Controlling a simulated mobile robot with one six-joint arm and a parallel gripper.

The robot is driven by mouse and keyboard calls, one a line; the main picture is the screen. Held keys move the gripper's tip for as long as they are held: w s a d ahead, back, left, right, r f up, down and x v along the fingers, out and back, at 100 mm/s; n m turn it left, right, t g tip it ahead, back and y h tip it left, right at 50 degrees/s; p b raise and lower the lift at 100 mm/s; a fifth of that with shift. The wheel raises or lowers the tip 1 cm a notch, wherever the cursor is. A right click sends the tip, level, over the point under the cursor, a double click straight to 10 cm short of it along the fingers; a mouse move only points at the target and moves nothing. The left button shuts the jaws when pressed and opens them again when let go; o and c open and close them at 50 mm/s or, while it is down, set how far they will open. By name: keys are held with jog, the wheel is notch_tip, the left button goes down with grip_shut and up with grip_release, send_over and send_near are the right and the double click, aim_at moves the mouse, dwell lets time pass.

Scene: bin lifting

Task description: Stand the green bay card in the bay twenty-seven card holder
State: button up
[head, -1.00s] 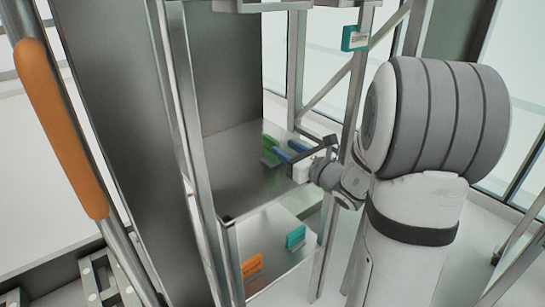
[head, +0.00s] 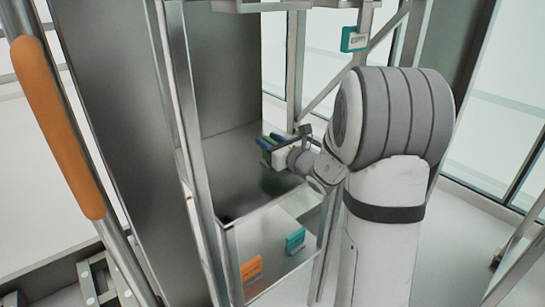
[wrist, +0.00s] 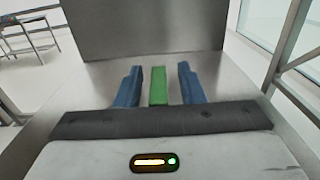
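The green bay card (wrist: 158,86) is in the wrist view, between the two blue fingers of my gripper (wrist: 159,87). A gap shows on each side of it, so the fingers are apart and do not appear to touch it. In the head view, the green card (head: 278,139) shows as a small patch among the fingers of my gripper (head: 279,141), over the upper metal shelf (head: 240,170). I cannot tell whether the card rests on the shelf. No card holder can be made out as bay twenty-seven.
An orange card-like piece (head: 252,269) and a teal one (head: 295,240) stand on the lower shelf (head: 272,228). A teal tag (head: 355,39) is on the rack frame. Metal posts (head: 190,130) flank the shelves. The shelf's front left is bare.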

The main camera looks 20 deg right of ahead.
grip_shut()
jog(key=shift+r, duration=0.1)
dwell(0.4)
